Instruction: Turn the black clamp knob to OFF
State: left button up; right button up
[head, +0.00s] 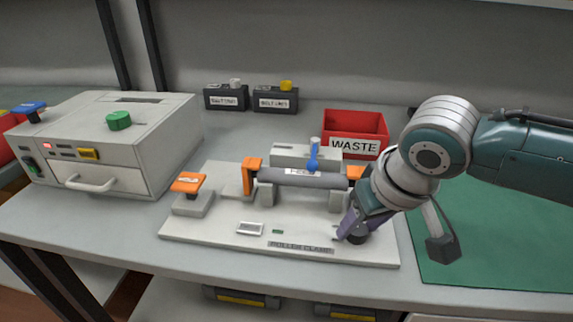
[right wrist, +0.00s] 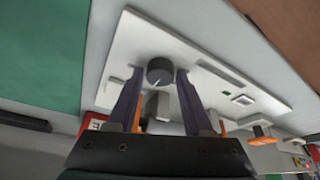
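The black clamp knob (right wrist: 160,70) sits on the pale clamp plate (right wrist: 215,62). In the head view the knob (head: 357,238) shows at the plate's front right, partly hidden by my right gripper (head: 349,229). In the right wrist view my right gripper (right wrist: 159,76) has one finger on each side of the knob. Small gaps seem to show between fingers and knob, so it looks open around it. A pale line shows on the knob; I cannot read any OFF mark. The ROLLER CLAMP label (head: 301,248) is left of the knob. My left gripper is not in view.
A red WASTE bin (head: 355,125) stands behind. A beige machine (head: 115,145) is at left. A green mat (head: 500,240) lies at right.

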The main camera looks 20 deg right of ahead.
grip_shut()
